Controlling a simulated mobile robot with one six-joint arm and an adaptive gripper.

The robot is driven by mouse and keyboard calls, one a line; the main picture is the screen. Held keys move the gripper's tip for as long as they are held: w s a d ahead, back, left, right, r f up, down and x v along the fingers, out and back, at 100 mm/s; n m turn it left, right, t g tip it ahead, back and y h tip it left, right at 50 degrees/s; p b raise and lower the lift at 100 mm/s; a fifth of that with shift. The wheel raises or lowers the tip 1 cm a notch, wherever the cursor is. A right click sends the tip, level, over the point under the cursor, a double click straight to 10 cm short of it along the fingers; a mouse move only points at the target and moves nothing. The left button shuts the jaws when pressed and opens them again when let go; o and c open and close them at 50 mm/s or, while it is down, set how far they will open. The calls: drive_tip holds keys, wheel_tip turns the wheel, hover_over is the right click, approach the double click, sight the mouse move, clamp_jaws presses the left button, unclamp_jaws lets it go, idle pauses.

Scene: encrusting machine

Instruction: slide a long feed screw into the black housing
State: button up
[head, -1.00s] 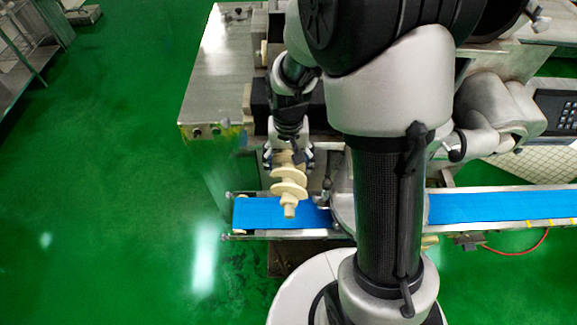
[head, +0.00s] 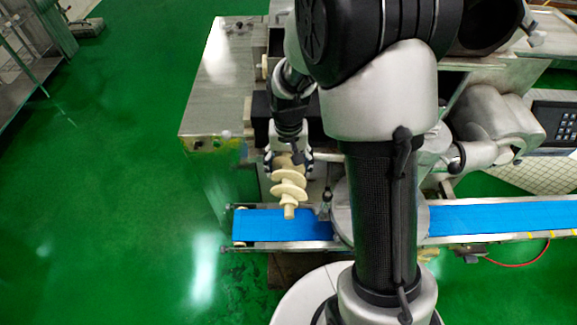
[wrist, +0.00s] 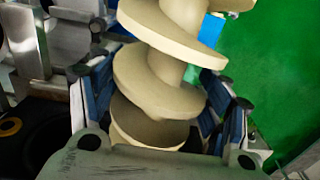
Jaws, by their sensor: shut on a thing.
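My gripper (head: 289,166) is shut on a cream-coloured feed screw (head: 288,189), which hangs down from it over the near edge of the machine, above the left part of the blue belt. In the wrist view the feed screw (wrist: 160,82) runs up the picture between the two finger pads of my gripper (wrist: 158,108). A black block (head: 262,105), which may be the housing, shows beside my wrist in the head view. In the wrist view a black round part (wrist: 45,140) with a dark opening lies at the lower left. I cannot tell whether these are one part.
A blue conveyor belt (head: 490,213) runs across the front of the machine. A steel cabinet (head: 215,95) stands at the left, and a keypad panel (head: 556,122) at the right. The green floor at the left is clear as far as a metal rack (head: 30,40).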

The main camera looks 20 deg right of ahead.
drive_tip(key=shift+w+d+p, duration=0.15)
drive_tip(key=shift+w+d, duration=0.25)
drive_tip(key=shift+w, duration=0.9)
drive_tip(key=shift+w+d+p, duration=0.2)
drive_tip(key=shift+w+d, duration=0.25)
drive_tip(key=shift+w, duration=0.9)
drive_tip(key=shift+w+d+p, duration=0.15)
drive_tip(key=shift+w+d, duration=0.25)
drive_tip(key=shift+w, duration=0.9)
drive_tip(key=o, duration=1.5)
drive_tip(key=shift+o, duration=0.2)
drive_tip(key=shift+o, duration=0.7)
drive_tip(key=shift+s, duration=0.1)
drive_tip(key=shift+r, duration=0.1)
drive_tip(key=shift+r+p, duration=2.35)
drive_tip(key=shift+r, duration=1.3)
